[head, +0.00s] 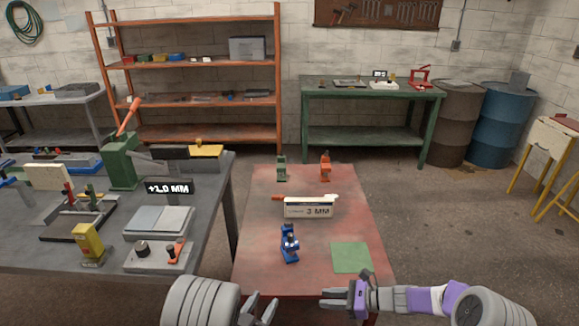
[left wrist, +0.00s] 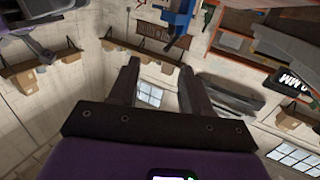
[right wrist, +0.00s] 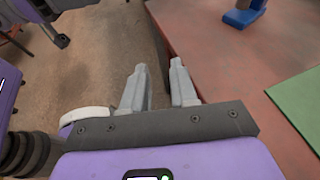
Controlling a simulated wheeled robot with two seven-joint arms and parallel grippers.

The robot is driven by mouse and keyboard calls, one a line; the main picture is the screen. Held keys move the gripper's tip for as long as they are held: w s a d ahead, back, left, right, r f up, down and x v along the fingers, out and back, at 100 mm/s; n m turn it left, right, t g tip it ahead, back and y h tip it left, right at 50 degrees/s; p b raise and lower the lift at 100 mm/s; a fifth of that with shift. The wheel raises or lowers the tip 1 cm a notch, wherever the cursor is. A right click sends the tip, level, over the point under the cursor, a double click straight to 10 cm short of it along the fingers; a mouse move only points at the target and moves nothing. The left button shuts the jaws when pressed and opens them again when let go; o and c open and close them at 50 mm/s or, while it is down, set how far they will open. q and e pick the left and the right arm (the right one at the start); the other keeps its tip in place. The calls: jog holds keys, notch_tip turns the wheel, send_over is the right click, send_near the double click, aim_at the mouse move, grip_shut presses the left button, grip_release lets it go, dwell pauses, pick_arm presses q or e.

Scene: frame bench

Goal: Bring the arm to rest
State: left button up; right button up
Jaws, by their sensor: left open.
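My left gripper (head: 262,311) is at the bottom of the head view, just in front of the red table's near edge. In the left wrist view its two fingers (left wrist: 158,80) stand apart with nothing between them. My right gripper (head: 323,298) is at the near edge of the red table, its arm coming in from the right and its fingers pointing left. In the right wrist view its fingers (right wrist: 160,82) are apart and empty, with floor and the table's edge beyond them.
A grey bench (head: 60,257) with several fixtures stands left.

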pick_arm(q)
jog(key=s+a+f+n+g+y, duration=0.2)
jog(key=a+f+g, duration=0.1)
jog(key=f, duration=0.5)
jog(key=s+a+f+n+g+y, duration=0.2)
jog(key=f+g, duration=0.1)
jog(key=f, duration=0.5)
jog(key=s+d+f+n+g, duration=0.1)
jog(key=s+f+g, duration=0.3)
jog(key=s, duration=0.3)
jog(key=s+d+f+n+g+h, duration=0.1)
jog(key=s+f+g, duration=0.3)
jog(key=s, duration=0.4)
jog(key=shift+s+d+f+n+g, duration=0.25)
jog(key=shift+s+f+n+g, duration=0.1)
jog(key=shift+n+g, duration=0.4)
pick_arm(e)
jog(key=s+a+f+n+g+h, duration=0.2)
jog(key=s+f+n+h, duration=0.7)
jog(key=s+f+n, duration=0.9)
jog(key=s+f+g, duration=0.1)
jog(key=s+f, duration=0.1)
jog(key=s, duration=0.4)
jog(key=shift+f, duration=0.15)
